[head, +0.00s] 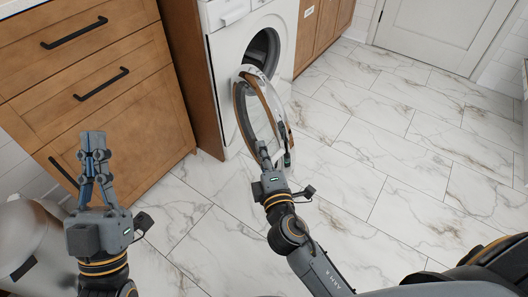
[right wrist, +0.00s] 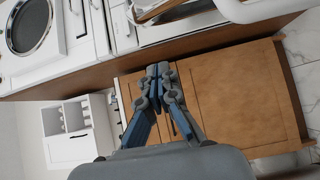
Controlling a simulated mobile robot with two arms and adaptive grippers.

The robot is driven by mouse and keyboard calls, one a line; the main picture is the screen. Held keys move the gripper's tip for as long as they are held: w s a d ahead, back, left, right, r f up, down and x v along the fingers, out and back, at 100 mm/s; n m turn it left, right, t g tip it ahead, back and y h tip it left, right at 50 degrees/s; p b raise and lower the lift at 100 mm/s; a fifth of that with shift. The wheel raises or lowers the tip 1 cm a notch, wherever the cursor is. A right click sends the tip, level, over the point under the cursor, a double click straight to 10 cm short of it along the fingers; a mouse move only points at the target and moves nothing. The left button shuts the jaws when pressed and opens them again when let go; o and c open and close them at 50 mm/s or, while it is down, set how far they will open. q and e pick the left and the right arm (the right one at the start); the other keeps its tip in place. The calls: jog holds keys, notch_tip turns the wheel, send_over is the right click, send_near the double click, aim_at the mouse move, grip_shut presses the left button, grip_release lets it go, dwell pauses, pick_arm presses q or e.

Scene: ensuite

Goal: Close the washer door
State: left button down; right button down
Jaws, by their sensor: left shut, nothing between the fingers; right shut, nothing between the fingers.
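The white washer (head: 252,45) stands between wooden cabinets in the head view, its dark round opening showing. Its round door (head: 241,110) is open and swung out toward me, with a shiny, reflective rim. My right gripper (head: 263,150) is shut and empty, at the lower near edge of the door; I cannot tell whether it touches. In the right wrist view the right fingers (right wrist: 158,72) are together, with part of a round, shiny rim at the top. My left gripper (head: 93,140) is shut and empty, pointing up in front of the drawers, away from the washer.
A wooden drawer cabinet (head: 95,85) with black handles stands left of the washer. A grey rounded bin (head: 38,240) is at the lower left. Marble-look floor (head: 375,150) is clear to the right, up to a white door (head: 440,30).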

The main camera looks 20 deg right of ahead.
aim_at(270, 127)
jog(key=shift+w+d, duration=0.7)
jog(key=shift+w, duration=0.6)
jog(key=shift+w+d, duration=0.75)
jog(key=shift+w, duration=0.5)
jog(key=shift+w+d, duration=0.7)
jog(key=shift+w, duration=0.6)
